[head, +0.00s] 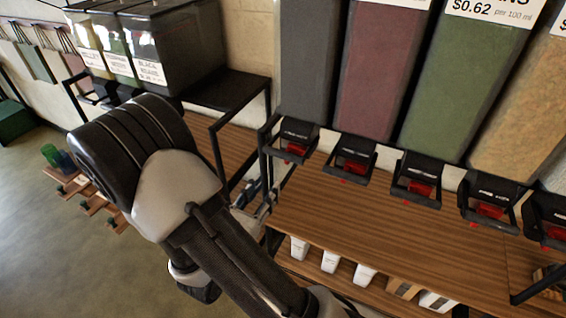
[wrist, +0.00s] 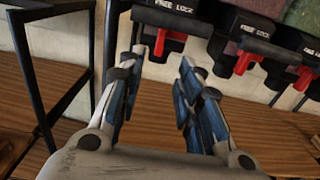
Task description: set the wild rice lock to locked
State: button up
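A row of black dispenser locks with red levers hangs under the tall bins. The leftmost lock (head: 296,138) is under a dark grey bin (head: 306,60); no visible label reads wild rice, so I cannot tell which lock is its. In the wrist view the nearest lock (wrist: 176,8) reads "FREE LOCK" and its red lever (wrist: 166,39) appears between my fingertips. My gripper (head: 262,198) is open and empty, below and left of the leftmost lock. Its two blue-grey fingers (wrist: 162,60) are spread in the wrist view, and contact with the lever cannot be told.
More locks (head: 353,158) with red levers continue to the right. A wooden shelf (head: 390,240) lies below them, with white containers (head: 330,260) underneath. A black metal frame (wrist: 38,80) stands close on my gripper's left. Clear bins (head: 165,45) stand at upper left.

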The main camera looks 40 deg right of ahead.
jog(key=x, duration=1.1)
jog(key=shift+c, duration=0.3)
grip_shut()
